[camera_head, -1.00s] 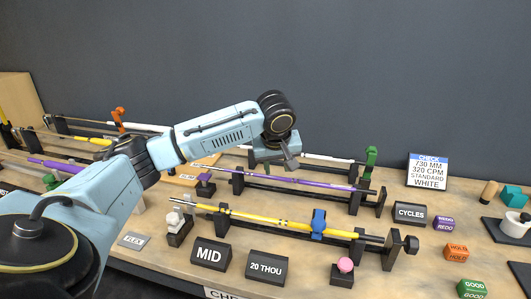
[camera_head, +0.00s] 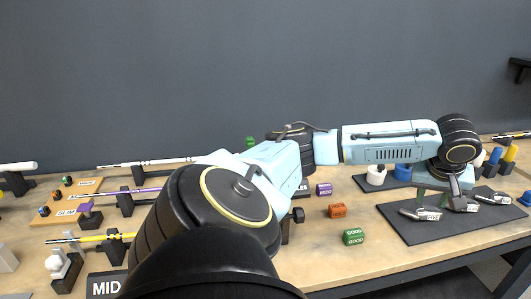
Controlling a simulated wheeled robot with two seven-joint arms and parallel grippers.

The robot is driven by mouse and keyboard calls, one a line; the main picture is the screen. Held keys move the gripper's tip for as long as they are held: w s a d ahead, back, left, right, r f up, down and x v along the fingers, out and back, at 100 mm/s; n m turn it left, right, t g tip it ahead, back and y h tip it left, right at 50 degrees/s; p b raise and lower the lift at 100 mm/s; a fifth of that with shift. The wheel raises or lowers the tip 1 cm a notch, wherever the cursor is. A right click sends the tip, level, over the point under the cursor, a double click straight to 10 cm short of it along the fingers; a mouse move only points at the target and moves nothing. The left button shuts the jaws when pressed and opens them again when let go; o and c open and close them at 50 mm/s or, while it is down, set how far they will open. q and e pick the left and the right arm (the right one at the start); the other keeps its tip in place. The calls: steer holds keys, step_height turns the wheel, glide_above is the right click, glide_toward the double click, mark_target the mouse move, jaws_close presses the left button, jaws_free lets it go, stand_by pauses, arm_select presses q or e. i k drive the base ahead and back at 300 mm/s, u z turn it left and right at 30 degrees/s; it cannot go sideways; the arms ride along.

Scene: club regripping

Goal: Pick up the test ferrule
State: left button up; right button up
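My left arm reaches across the bench to the right. Its gripper (camera_head: 456,188) points down over a dark mat (camera_head: 412,233) at the right. Several small silvery pieces with pale labels lie on this mat: a left piece (camera_head: 420,214), a middle piece (camera_head: 462,206) right below the gripper, and a right piece (camera_head: 493,198). The labels are too small to read, so I cannot tell which one is the test ferrule. The fingertips are at or just above the middle piece; contact and finger gap are unclear. My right gripper is out of view.
Purple (camera_head: 324,190), orange (camera_head: 337,210) and green (camera_head: 353,237) blocks stand left of the mat. A white cup (camera_head: 376,176) and blue cup (camera_head: 402,170) are behind it. Shafts on stands fill the left side, partly hidden by my arm.

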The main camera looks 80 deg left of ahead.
mark_target(55, 194)
steer(key=z, duration=0.1)
steer(key=k, duration=2.65)
steer(key=u, duration=1.3)
steer(key=i, duration=0.5)
steer(key=u, duration=0.05)
